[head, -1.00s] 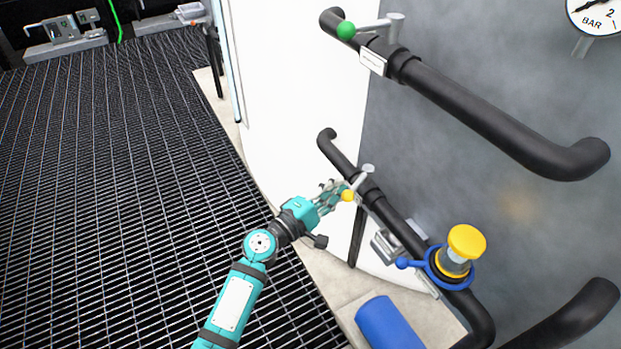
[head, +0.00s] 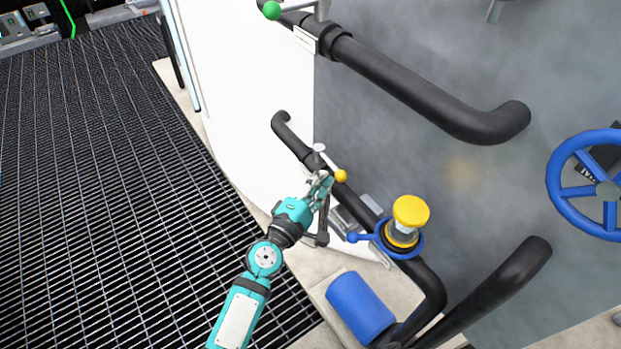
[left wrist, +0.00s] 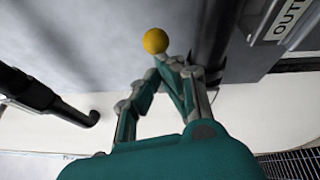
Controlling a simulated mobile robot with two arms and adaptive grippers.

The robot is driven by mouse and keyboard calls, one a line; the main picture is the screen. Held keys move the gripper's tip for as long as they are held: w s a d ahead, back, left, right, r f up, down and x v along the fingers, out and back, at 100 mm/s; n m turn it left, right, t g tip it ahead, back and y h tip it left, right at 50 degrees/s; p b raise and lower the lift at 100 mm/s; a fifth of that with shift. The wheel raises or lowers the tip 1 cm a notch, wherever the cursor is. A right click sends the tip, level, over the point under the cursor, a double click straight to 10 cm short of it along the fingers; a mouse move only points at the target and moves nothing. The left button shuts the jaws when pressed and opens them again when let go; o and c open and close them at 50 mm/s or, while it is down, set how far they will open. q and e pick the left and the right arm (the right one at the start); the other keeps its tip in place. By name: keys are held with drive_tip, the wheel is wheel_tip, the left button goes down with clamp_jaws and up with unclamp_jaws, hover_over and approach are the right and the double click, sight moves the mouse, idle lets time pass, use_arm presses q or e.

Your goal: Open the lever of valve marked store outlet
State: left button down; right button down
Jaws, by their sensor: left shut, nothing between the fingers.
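The lever with the yellow knob (head: 341,176) sits on the lower black pipe (head: 291,139). Its arm lies roughly along the pipe, from the grey stem (head: 319,148) toward the lower right. My left gripper (head: 324,181) is shut and empty, with its fingertips close beside the knob on its left; I cannot tell whether they touch. In the left wrist view the knob (left wrist: 156,41) shows just beyond the shut fingertips (left wrist: 174,65). A label plate (left wrist: 289,20) there reads "OUT" and is cut off. My right gripper is not in view.
Above is another pipe (head: 420,96) with a green-knobbed lever (head: 271,10). Lower right are a yellow-capped fitting (head: 410,211) with a blue-knobbed ring, and a blue cylinder (head: 360,307). A blue handwheel (head: 558,190) is at the right. Open grating floor (head: 100,200) lies left.

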use_arm(q)
drive_tip(key=shift+d, duration=0.7)
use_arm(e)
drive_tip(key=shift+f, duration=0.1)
use_arm(q)
drive_tip(key=shift+d+r, duration=0.1)
drive_tip(key=shift+d, duration=0.1)
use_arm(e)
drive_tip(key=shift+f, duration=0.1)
use_arm(q)
drive_tip(key=shift+d+r, duration=0.1)
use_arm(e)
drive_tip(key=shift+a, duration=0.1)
